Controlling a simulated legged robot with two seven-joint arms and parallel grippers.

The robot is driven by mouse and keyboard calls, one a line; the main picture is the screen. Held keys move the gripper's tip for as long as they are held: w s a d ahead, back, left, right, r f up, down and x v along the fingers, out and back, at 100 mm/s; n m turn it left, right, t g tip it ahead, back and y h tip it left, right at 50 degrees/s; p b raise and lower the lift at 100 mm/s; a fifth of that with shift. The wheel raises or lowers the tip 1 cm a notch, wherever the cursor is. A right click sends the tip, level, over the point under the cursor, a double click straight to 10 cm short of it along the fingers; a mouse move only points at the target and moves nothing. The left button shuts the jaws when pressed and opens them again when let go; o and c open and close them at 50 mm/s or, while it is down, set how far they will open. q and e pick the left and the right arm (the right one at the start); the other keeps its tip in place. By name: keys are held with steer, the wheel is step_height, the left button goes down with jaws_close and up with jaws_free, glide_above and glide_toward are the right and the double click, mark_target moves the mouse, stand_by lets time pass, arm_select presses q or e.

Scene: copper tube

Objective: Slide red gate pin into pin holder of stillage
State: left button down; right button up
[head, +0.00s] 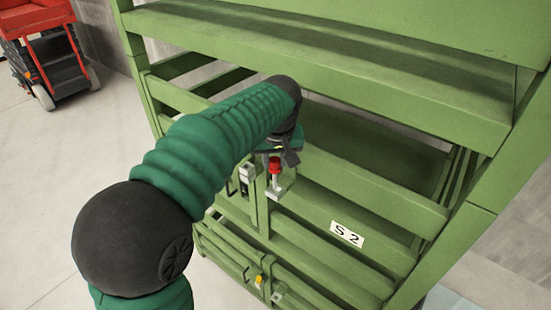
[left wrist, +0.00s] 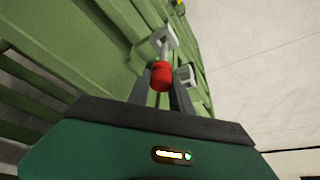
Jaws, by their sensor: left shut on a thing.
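The red gate pin (head: 275,166) has a red head and a pale metal shaft. It hangs upright below my left gripper (head: 277,159) at the front of the green stillage (head: 370,185). In the left wrist view the red head (left wrist: 161,75) sits between my two dark fingers, which are shut on it. The shaft's lower part meets a pale bracket, the pin holder (head: 276,193), which also shows in the left wrist view (left wrist: 168,38). I cannot tell how deep the shaft sits in it. My right gripper is in neither view.
A second metal bracket (head: 246,177) is just left of the pin. A yellow-topped pin (head: 259,281) is on the lower gate. An "S2" label (head: 347,234) is on the slats. A red lift (head: 45,50) stands far back left. The floor at left is clear.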

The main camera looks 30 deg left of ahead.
mark_target(276, 177)
arm_select(q)
steer(key=shift+a+f, duration=0.2)
steer(key=shift+f, duration=0.15)
steer(key=shift+f+b, duration=0.2)
steer(key=shift+b, duration=0.15)
steer(key=shift+d+r+p, duration=0.1)
steer(key=shift+r+p, duration=0.3)
steer(key=shift+r, duration=0.05)
steer(key=shift+r+p, duration=0.3)
steer(key=shift+r, duration=0.05)
steer(key=shift+a, duration=0.2)
steer(key=shift+d, duration=0.2)
steer(key=shift+d, duration=0.3)
steer(key=shift+f+b, duration=3)
steer(key=shift+f, duration=0.75)
